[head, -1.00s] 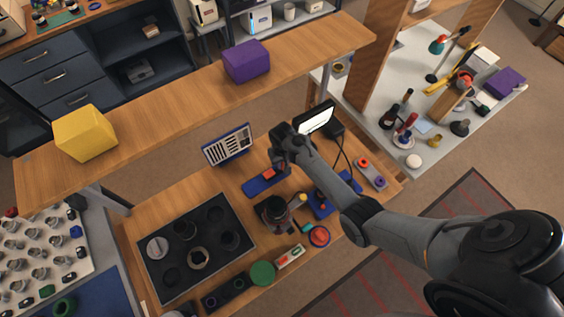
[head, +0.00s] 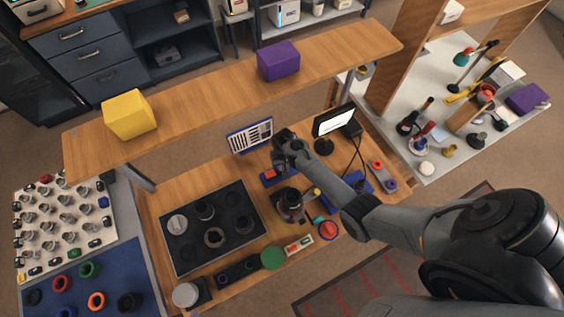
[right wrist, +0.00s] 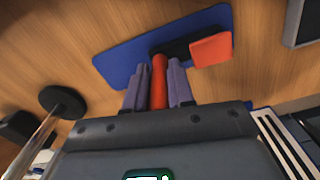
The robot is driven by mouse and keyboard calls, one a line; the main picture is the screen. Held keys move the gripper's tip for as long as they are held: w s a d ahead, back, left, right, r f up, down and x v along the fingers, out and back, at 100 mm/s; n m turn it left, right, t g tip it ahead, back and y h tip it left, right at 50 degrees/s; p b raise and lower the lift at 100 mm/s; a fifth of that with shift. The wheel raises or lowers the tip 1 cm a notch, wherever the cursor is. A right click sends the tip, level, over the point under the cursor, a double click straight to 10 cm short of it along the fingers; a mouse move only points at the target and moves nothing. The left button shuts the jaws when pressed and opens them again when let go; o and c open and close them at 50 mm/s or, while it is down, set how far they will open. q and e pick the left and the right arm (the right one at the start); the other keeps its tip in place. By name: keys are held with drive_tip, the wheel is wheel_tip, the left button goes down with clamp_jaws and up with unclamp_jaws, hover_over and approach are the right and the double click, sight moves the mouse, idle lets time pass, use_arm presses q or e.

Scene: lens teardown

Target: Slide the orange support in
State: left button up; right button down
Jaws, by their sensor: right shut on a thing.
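In the right wrist view my right gripper (right wrist: 158,88) is shut on a slim orange-red piece, the orange support (right wrist: 159,82), which stands between its two grey-purple fingers. Its tip is at the black part (right wrist: 176,50) of a blue base plate (right wrist: 120,60); I cannot tell whether they touch. An orange block (right wrist: 211,50) sits at the right end of that black part. In the head view my right gripper (head: 281,160) is over this plate, and its arm hides part of it. The orange block (head: 269,173) shows beside it. My left gripper is out of view.
A black tray (head: 174,252) with round parts lies left on the wooden bench. A dark lens body (head: 290,206) stands close in front of the gripper. A slotted panel (head: 250,136) and a small screen (head: 333,120) stand behind. A shelf (head: 205,95) crosses above the bench.

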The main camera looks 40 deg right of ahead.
drive_tip(key=shift+a, duration=0.15)
drive_tip(key=c, duration=1)
unclamp_jaws()
drive_tip(key=shift+w+a, duration=0.1)
drive_tip(key=shift+a, duration=0.1)
drive_tip(key=shift+d, duration=0.15)
drive_tip(key=shift+r, duration=0.1)
wheel_tip(320, 180, up, 9)
drive_tip(key=shift+r+p, duration=0.1)
drive_tip(key=shift+p, duration=0.35)
drive_tip(key=shift+r, duration=0.7)
